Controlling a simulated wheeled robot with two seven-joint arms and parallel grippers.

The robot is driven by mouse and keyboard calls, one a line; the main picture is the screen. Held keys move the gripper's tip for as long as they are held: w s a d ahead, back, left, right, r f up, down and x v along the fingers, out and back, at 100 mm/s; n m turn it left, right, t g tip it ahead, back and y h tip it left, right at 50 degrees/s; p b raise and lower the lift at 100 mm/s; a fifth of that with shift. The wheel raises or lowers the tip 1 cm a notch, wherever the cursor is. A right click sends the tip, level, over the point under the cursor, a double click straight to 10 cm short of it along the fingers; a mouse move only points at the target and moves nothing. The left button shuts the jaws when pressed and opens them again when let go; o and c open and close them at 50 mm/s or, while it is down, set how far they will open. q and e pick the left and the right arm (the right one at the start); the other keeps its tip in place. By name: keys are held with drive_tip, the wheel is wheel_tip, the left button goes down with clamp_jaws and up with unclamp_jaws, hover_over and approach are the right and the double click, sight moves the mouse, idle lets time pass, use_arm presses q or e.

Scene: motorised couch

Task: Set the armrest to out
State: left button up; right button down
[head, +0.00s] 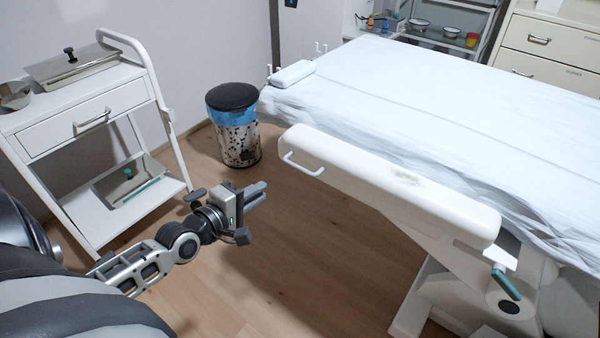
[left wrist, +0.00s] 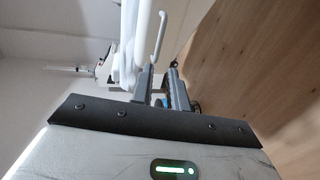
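The armrest (head: 385,185) is a long white bar along the near side of the couch, with a faint grey smudge on top. A thin white loop handle (head: 302,165) sticks out near its far left end. My left gripper (head: 260,192) is left of the handle and apart from it, over the floor. In the left wrist view its two grey fingers (left wrist: 162,80) stand apart with nothing held between them. The white handle (left wrist: 159,38) shows there beyond the fingertips. My right gripper is not in view.
The couch (head: 430,100) has a white sheet. A white trolley (head: 90,125) with a drawer stands at the left. A patterned bin (head: 236,140) with a dark top stands behind my left gripper. A teal-handled lever (head: 507,284) is below the armrest's near end. Wooden floor lies open between.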

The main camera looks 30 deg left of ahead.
sight(298, 168)
use_arm(q)
drive_tip(key=b+x, duration=0.3)
drive_tip(key=x, duration=1.2)
drive_tip(key=shift+w+f, duration=0.1)
drive_tip(key=shift+w, duration=0.25)
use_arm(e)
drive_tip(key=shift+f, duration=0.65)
use_arm(q)
drive_tip(key=shift+c, duration=0.4)
clamp_jaws()
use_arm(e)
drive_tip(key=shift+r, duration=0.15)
